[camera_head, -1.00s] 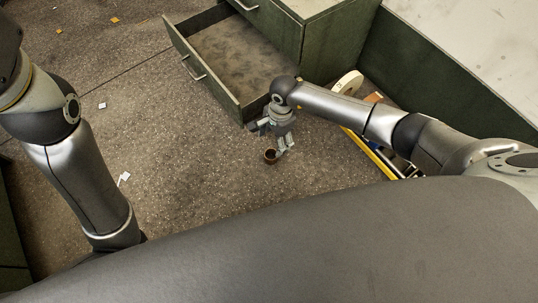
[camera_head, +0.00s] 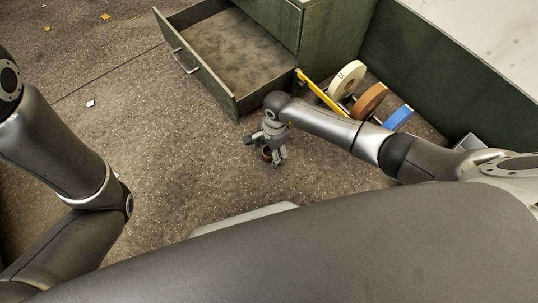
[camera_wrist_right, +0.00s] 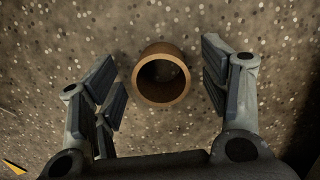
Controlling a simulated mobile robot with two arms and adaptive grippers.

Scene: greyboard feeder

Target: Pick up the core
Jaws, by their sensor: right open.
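The core is a short, hollow brown tube. It stands on end on the speckled floor with its round opening facing up in the right wrist view (camera_wrist_right: 163,98). In the head view only a bit of the core (camera_head: 266,154) shows, partly hidden by the fingers. My right gripper (camera_head: 273,158) is above it, pointing down. In the right wrist view its fingers (camera_wrist_right: 160,76) are open, one on each side of the core, with gaps between. My left arm is at the left, but its gripper is out of view.
An open, empty-looking green drawer (camera_head: 236,105) is just behind my right gripper. To the right, a yellow bar (camera_head: 318,92), a cream disc (camera_head: 346,78), a brown disc (camera_head: 369,101) and a blue disc (camera_head: 398,117) lie near a green wall (camera_head: 440,65). The floor at left is open.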

